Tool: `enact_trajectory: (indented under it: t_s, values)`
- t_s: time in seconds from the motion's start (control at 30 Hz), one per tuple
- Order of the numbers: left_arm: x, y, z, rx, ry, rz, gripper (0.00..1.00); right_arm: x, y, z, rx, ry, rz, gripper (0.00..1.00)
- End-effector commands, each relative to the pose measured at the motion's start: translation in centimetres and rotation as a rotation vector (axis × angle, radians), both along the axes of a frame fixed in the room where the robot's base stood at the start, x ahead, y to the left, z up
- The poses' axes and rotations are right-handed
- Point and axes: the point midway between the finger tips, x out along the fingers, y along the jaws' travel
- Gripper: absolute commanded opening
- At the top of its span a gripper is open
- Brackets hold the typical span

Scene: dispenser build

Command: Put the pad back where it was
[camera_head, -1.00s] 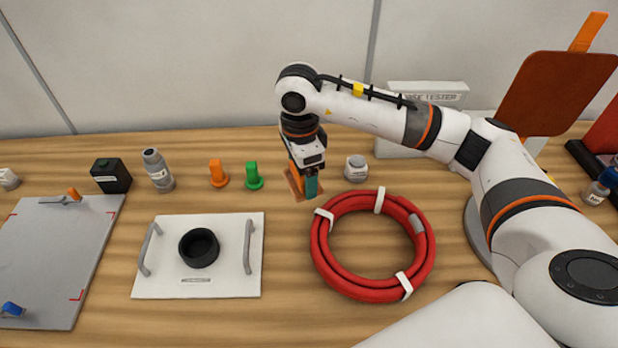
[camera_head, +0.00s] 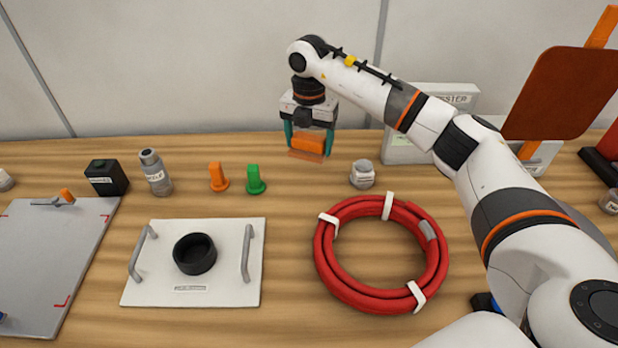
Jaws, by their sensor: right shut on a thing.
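My right gripper (camera_head: 309,136) is near the back of the table, pointing down, with its two teal fingers on either side of an orange block. It is shut on this block, which I take to be the pad (camera_head: 309,144); a thin flat orange-brown plate shows under it. I cannot tell whether the plate touches the table or hangs just above it. My left gripper is not in view.
A red hose coil (camera_head: 333,281) lies in front, with a small grey-lidded jar (camera_head: 362,174) behind it. Green (camera_head: 254,180) and orange (camera_head: 218,178) pegs stand left of the gripper. A white plate (camera_head: 215,288) carries a black cup (camera_head: 195,254). Bare wood surrounds the pad.

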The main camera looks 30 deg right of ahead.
Motion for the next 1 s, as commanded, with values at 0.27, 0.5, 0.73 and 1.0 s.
enact_trajectory:
  t_s: [0.27,0.5,0.73,1.0]
  values:
    - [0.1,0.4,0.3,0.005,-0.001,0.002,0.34,-0.1,0.0,-4.6,-0.001,0.002,-0.001,0.55]
    - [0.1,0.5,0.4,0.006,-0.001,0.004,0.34,-0.1,0.1,-6.9,0.000,0.004,0.002,0.55]
    - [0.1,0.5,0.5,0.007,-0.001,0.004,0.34,-0.1,0.0,-8.8,-0.001,0.000,0.003,0.55]
    - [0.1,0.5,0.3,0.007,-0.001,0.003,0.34,-0.1,0.0,-9.1,-0.001,0.001,0.003,0.55]
